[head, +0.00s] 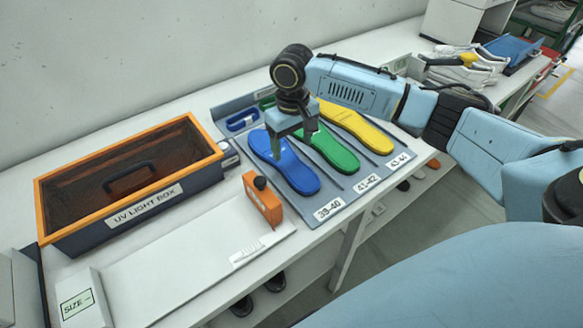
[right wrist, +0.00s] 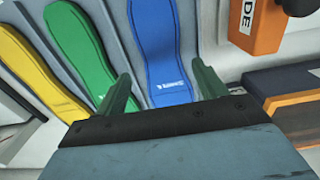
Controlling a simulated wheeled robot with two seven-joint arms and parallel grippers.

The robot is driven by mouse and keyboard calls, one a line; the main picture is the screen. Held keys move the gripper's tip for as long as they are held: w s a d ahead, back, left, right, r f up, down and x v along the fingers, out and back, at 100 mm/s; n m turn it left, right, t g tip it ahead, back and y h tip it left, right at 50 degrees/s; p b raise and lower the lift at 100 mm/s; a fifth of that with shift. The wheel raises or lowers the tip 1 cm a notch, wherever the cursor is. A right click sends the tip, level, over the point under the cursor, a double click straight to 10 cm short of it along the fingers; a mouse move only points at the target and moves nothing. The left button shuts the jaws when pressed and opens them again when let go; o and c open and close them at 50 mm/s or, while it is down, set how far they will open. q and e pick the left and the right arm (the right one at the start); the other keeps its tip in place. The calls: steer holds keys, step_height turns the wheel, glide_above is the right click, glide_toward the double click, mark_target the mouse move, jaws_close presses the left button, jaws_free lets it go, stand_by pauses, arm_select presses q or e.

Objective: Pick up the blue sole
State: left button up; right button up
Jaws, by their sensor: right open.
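The blue sole (head: 300,177) lies flat in the slot of the grey rack marked 39-40. It also shows in the right wrist view (right wrist: 158,50), with its lower end between the fingers as seen there. My right gripper (head: 290,145) is above the sole's far part, pointing down, and hides some of it. In the right wrist view the right gripper (right wrist: 165,92) is open, its two green fingers apart with nothing held between them. Whether the fingertips reach down beside the sole is hard to tell. My left gripper is not in view.
A green sole (head: 335,153) and a yellow sole (head: 365,132) lie in the neighbouring slots to the right. An orange device (head: 262,200) stands in front-left of the rack. The UV light box (head: 62,233) is at left.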

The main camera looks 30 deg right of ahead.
mark_target(292, 165)
steer(key=shift+f, duration=0.7)
step_height(292, 165, down, 4)
steer(key=shift+f+b, duration=0.25)
steer(key=shift+b, duration=0.2)
steer(key=shift+f, duration=0.2)
steer(key=shift+c, duration=0.4)
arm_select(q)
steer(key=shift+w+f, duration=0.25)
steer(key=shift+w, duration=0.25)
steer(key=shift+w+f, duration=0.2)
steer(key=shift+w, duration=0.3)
arm_select(e)
steer(key=c, duration=0.8)
steer(key=shift+r, duration=0.1)
